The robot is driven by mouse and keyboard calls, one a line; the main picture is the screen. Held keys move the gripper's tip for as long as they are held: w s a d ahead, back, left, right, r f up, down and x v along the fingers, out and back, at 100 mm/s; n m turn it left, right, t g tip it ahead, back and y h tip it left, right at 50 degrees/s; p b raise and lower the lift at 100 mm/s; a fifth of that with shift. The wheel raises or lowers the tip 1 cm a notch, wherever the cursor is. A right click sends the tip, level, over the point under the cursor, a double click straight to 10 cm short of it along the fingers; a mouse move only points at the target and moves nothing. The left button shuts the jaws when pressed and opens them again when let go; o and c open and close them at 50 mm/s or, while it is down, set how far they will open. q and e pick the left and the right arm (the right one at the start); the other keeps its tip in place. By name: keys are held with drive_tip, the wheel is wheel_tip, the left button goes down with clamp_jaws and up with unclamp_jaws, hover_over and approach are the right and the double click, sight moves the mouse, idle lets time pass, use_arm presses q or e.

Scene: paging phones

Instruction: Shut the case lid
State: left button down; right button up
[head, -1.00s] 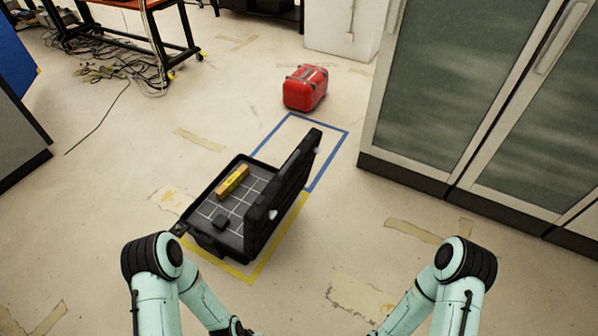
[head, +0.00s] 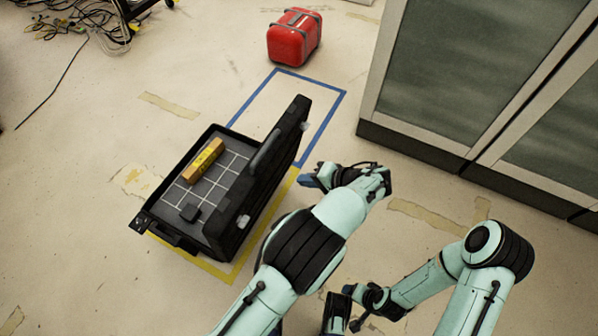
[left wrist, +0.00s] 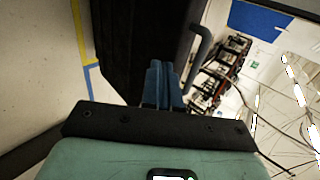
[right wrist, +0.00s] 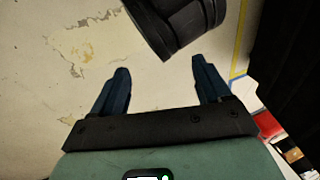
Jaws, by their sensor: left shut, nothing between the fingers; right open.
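The black case (head: 165,233) stands open on the floor inside a yellow tape outline. Its lid (head: 283,150) is raised on the right side of the tray, roughly upright. My left gripper (head: 304,181) is shut and empty, just right of the lid's outer face. In the left wrist view its closed blue fingers (left wrist: 161,84) are close to the dark lid (left wrist: 135,45); contact is unclear. My right gripper (right wrist: 162,85) is open and empty, low at the front.
A red case (head: 293,37) stands beyond a blue tape outline (head: 335,105). A glass-fronted cabinet (head: 460,60) fills the right side. Cables (head: 85,30) lie at the far left. The floor left of the case is clear.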

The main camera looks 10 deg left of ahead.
sight(264, 173)
use_arm(q)
drive_tip(key=shift+w+a+r+b+x, duration=0.1)
drive_tip(key=shift+a+r+b+x, duration=0.2)
drive_tip(key=shift+x, duration=1.6)
drive_tip(key=shift+w+a+r+b+x, duration=0.1)
drive_tip(key=shift+a+r+b+x, duration=0.25)
drive_tip(key=shift+x, duration=1.55)
drive_tip(key=shift+w+a+r+b+x, duration=0.15)
drive_tip(key=shift+r+b+x, duration=0.3)
drive_tip(key=shift+x, duration=1.45)
use_arm(e)
drive_tip(key=shift+t+h, duration=0.3)
drive_tip(key=shift+t, duration=0.3)
drive_tip(key=shift+w+d+f, duration=0.3)
drive_tip(key=shift+w+f, duration=0.1)
drive_tip(key=shift+w, duration=0.2)
drive_tip(key=shift+w+d+f, duration=0.35)
drive_tip(key=shift+w+f, duration=0.05)
drive_tip(key=shift+w, duration=0.25)
drive_tip(key=shift+w+d+f, duration=0.3)
drive_tip(key=shift+w+f, duration=0.1)
drive_tip(key=shift+w, duration=0.2)
use_arm(q)
drive_tip(key=shift+s, duration=0.1)
